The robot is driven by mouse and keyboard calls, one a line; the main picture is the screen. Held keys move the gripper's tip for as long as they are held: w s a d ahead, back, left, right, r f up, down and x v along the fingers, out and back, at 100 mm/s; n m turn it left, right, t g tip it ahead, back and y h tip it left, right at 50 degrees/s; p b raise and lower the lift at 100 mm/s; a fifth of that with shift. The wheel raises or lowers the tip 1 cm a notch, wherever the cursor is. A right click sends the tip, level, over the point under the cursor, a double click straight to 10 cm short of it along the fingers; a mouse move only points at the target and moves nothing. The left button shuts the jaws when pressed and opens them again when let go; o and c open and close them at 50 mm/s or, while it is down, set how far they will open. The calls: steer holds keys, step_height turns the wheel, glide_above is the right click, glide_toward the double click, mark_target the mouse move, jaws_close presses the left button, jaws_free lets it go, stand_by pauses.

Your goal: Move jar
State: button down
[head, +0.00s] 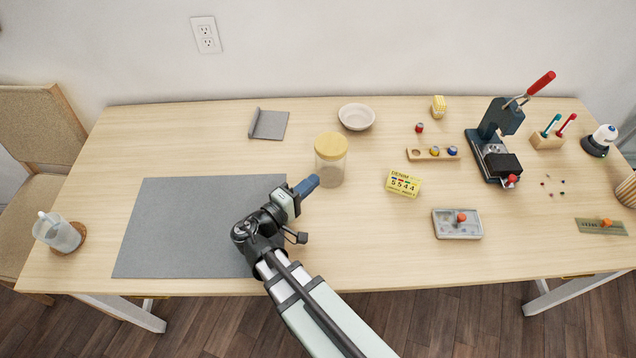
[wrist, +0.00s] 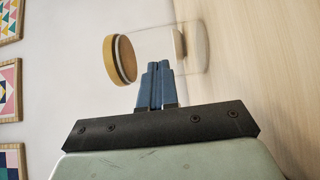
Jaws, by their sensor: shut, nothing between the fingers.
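The jar (head: 330,168) is clear glass with a round wooden lid (head: 331,147). It stands upright on the table, right of the grey mat. My gripper (head: 312,182) is shut and empty, its blue fingertips pointing at the jar's lower left side in the head view. In the wrist view the jar (wrist: 155,48) appears lying sideways in the tilted picture, with its lid (wrist: 119,60) to the left. The shut fingers (wrist: 156,72) overlap the jar's near side there; I cannot tell whether they touch the glass.
The grey mat (head: 190,225) lies bare on the left. Behind the jar are a white bowl (head: 356,116) and a grey stand (head: 268,124). A yellow counter block (head: 403,184) lies right of the jar, a grey tray (head: 457,224) farther right. A cup (head: 58,233) stands far left.

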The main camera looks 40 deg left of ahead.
steer(key=s, duration=0.7)
steer(key=s+a, duration=0.1)
steer(key=s, duration=0.2)
steer(key=shift+s, duration=0.25)
steer(key=shift+s+r, duration=0.1)
steer(key=shift+s, duration=0.15)
step_height(320, 180, up, 17)
steer(key=w+d+f+g+h, duration=0.2)
steer(key=w+d+f+g, duration=0.1)
steer(key=w+g, duration=0.3)
steer(key=w+d+f+g+h, duration=0.1)
steer(key=w+d+f+g, duration=0.25)
steer(key=w, duration=0.45)
steer(key=w+d+r+n+g+y, duration=0.2)
steer(key=w+r+g+y, duration=0.4)
steer(key=g, duration=0.3)
steer(key=h, duration=0.1)
glide_toward(317, 139)
steer(key=f, duration=0.2)
steer(key=a+f, duration=0.1)
steer(key=f, duration=0.2)
steer(key=shift+a+f, duration=0.15)
steer(key=shift+f, duration=0.15)
steer(key=shift+s+a+f, duration=0.15)
steer(key=shift+f, duration=0.65)
